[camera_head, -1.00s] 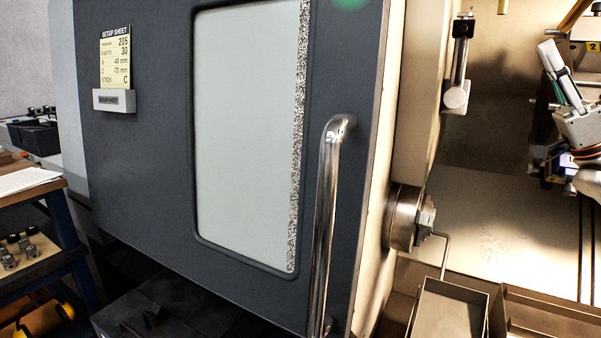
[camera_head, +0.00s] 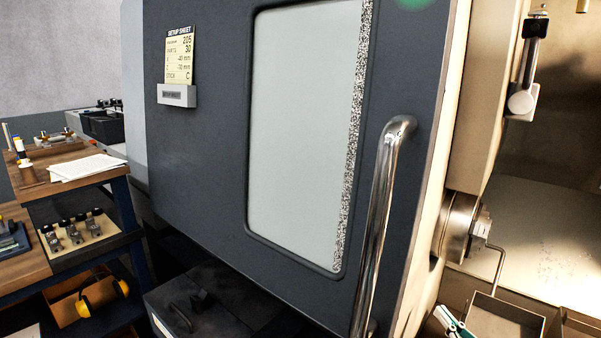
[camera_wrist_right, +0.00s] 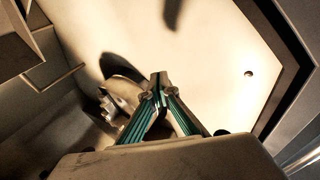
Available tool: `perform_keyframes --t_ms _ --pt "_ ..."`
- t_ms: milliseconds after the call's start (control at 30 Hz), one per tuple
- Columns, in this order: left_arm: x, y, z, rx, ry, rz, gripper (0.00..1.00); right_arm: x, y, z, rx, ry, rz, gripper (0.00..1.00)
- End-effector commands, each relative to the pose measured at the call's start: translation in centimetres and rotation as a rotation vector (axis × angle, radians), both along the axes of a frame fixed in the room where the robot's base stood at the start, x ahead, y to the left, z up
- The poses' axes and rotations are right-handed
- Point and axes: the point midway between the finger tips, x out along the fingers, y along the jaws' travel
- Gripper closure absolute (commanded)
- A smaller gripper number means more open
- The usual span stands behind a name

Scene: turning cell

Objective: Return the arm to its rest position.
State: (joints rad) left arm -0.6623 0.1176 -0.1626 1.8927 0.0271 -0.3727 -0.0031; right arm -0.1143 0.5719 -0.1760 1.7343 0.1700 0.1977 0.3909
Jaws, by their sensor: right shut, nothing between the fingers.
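My right gripper (camera_head: 450,322) shows only as a small white and teal piece at the bottom edge of the head view, left of a grey metal tray. In the right wrist view its two teal-sided fingers (camera_wrist_right: 158,88) meet at the tips, shut with nothing between them. The steel chuck (camera_head: 458,228) is above it in the head view. In the right wrist view the chuck (camera_wrist_right: 112,106) appears left of the fingertips, with a visible gap to its jaws unclear. Most of my right arm is hidden or out of frame. My left gripper is not in view.
The dark machine door (camera_head: 215,170) with its vertical steel handle (camera_head: 380,215) fills the middle. The grey tray (camera_head: 520,303) stands below the chuck. A workbench (camera_head: 120,172) with papers, and ear defenders (camera_head: 84,306) below, is at left. The pale machine floor (camera_head: 550,225) is open at right.

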Motion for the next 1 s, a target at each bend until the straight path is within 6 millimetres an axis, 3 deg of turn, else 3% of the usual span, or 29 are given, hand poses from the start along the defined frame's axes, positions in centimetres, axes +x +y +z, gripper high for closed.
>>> perform_keyframes --t_ms 33,200,400,500,600,700,1000 --pt "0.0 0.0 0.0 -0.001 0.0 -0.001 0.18 -1.8 1.4 -3.3 -0.024 0.057 -0.012 1.0" --pt "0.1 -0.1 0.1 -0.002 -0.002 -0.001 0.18 -8.2 5.2 -12.4 -0.148 0.241 -0.041 1.0" --pt "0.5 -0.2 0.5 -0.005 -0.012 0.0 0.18 -17.5 9.2 -20.8 -0.303 0.463 -0.046 1.0" --pt "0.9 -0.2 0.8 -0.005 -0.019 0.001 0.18 -21.5 10.5 -23.5 -0.367 0.554 -0.039 1.0" --pt "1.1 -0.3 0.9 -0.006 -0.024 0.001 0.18 -24.4 11.4 -25.2 -0.416 0.618 -0.029 1.0" --pt "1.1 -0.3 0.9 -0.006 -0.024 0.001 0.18 -26.0 11.8 -26.0 -0.442 0.652 -0.023 1.0" --pt "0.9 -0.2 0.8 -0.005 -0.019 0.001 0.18 -26.5 11.9 -26.2 -0.452 0.661 -0.02 1.0"
